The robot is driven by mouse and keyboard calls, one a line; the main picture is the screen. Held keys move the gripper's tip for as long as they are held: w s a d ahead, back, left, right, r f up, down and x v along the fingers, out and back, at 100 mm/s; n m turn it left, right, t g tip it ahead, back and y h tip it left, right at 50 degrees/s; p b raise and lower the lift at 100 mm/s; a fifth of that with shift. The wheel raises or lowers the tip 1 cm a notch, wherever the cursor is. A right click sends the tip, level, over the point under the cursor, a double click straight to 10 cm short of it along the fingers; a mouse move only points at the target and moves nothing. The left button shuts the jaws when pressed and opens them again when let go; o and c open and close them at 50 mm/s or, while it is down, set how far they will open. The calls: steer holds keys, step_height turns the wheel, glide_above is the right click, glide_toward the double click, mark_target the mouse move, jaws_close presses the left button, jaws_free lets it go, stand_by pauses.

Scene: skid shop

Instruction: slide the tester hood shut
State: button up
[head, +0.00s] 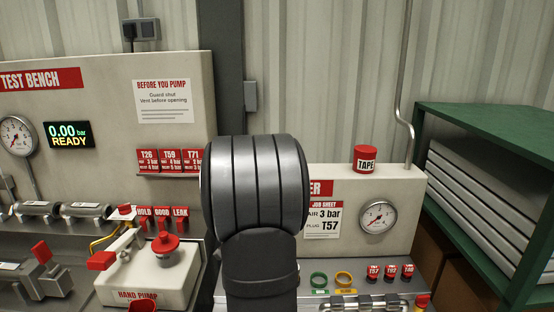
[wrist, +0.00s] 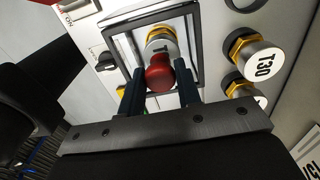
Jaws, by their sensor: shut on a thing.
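In the wrist view, my gripper (wrist: 158,84) has its two dark fingers on either side of a red knob (wrist: 159,73) and is shut on it. The knob sits in front of a dark rectangular frame (wrist: 150,13), which looks like the tester hood. A plug with a gold collar (wrist: 158,33) shows inside the frame, its label partly hidden by the knob. How far the hood is slid cannot be told. In the head view my own arm covers the middle, and my gripper and the hood are hidden.
In the wrist view, a T30 plug (wrist: 262,62) and another gold-collared plug stand right of the frame; a dark switch (wrist: 106,62) is left. In the head view, a gauge panel (head: 405,185), a red TAPE roll (head: 365,159), a hand pump (head: 150,275) and a green rack (head: 480,112) surround my arm.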

steer(key=o, duration=0.8)
steer(key=shift+r, duration=3.75)
steer(key=shift+r, duration=2.5)
